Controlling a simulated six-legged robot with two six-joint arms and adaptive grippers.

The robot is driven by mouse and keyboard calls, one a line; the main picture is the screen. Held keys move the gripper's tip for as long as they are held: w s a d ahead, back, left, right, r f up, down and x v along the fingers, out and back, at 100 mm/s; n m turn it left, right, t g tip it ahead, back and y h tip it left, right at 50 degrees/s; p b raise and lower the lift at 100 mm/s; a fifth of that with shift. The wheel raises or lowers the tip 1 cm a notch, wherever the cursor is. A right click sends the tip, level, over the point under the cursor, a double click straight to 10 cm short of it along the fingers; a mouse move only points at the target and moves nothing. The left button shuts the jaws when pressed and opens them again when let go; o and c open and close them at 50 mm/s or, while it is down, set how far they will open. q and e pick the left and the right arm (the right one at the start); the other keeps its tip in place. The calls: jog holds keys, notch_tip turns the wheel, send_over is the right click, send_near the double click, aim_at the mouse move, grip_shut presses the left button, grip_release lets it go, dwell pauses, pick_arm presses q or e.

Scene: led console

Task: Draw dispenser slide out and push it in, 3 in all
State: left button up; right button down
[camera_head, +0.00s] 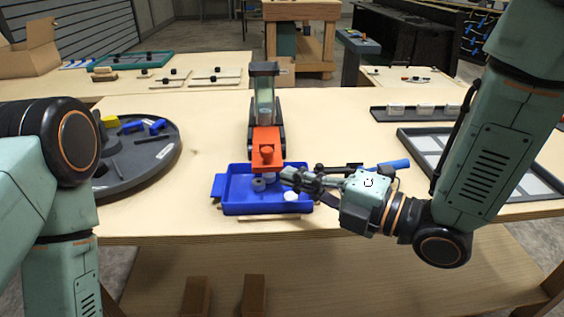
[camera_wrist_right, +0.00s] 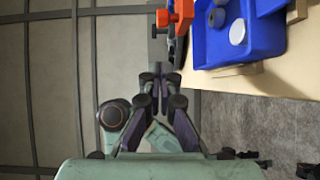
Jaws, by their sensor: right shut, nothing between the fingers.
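The dispenser (camera_head: 264,85) stands upright at the middle of the table, a dark-framed clear tube on a black base. Its orange slide (camera_head: 266,138) with a knob juts forward toward me, over the back edge of the blue tray (camera_head: 262,209). The slide's knob also shows at the top of the right wrist view (camera_wrist_right: 168,17). In the tray lie grey pieces (camera_head: 258,185) and a white disc (camera_head: 291,196). My left gripper is out of view.
A round dark tray (camera_head: 150,160) with blue and yellow items is at left. A panelled grey tray (camera_head: 430,148) and a rack with white blocks (camera_head: 420,112) are at right. A blue-handled tool (camera_head: 393,165) lies behind my right gripper.

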jog(key=w, duration=0.1)
jog(key=w+a, duration=0.1)
jog(key=w, duration=0.1)
jog(key=w+a, duration=0.1)
jog(key=w, duration=0.1)
jog(key=shift+a+f, duration=0.1)
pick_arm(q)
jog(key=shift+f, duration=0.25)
pick_arm(e)
jog(key=shift+a, duration=0.1)
jog(key=shift+w, duration=0.1)
